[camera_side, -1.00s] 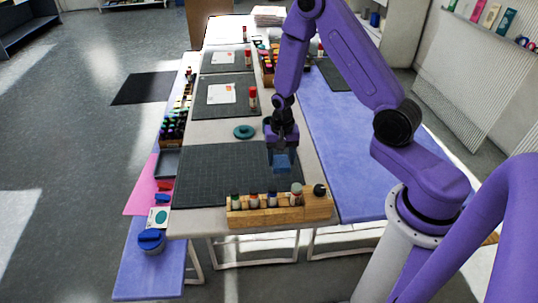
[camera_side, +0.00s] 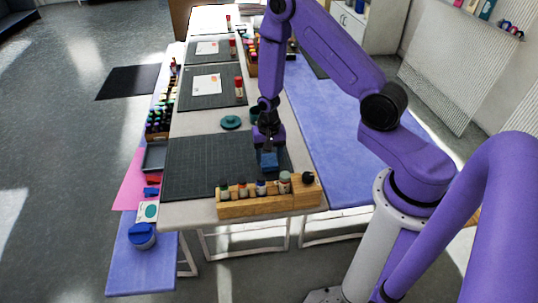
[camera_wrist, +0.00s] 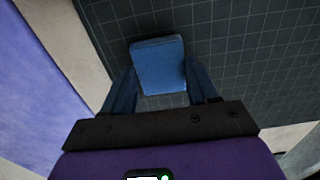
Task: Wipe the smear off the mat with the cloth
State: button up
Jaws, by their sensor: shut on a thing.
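My gripper (camera_side: 268,148) is shut on a blue cloth (camera_side: 268,160), which looks like a folded pad. The cloth is at the right part of the dark gridded mat (camera_side: 205,165). In the wrist view the cloth (camera_wrist: 158,65) sits between the two blue fingers, with the mat (camera_wrist: 255,60) beneath it. I cannot tell whether the cloth touches the mat. I cannot make out a smear on the mat in either view; the cloth and gripper hide part of it.
A wooden rack (camera_side: 265,200) with several small bottles stands at the mat's front edge. A teal ring-shaped thing (camera_side: 231,122) lies behind the mat. Further back is another mat with a white sheet (camera_side: 207,84) and a red-capped bottle (camera_side: 239,88). The mat's left part is clear.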

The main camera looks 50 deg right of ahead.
jog(key=shift+f, duration=0.4)
dwell(0.8)
jog(key=shift+w+d, duration=1.45)
jog(key=shift+w, duration=0.05)
jog(key=shift+s+a+r, duration=0.1)
jog(key=shift+s+a, duration=1.45)
jog(key=shift+s, duration=0.1)
jog(key=shift+r, duration=2.5)
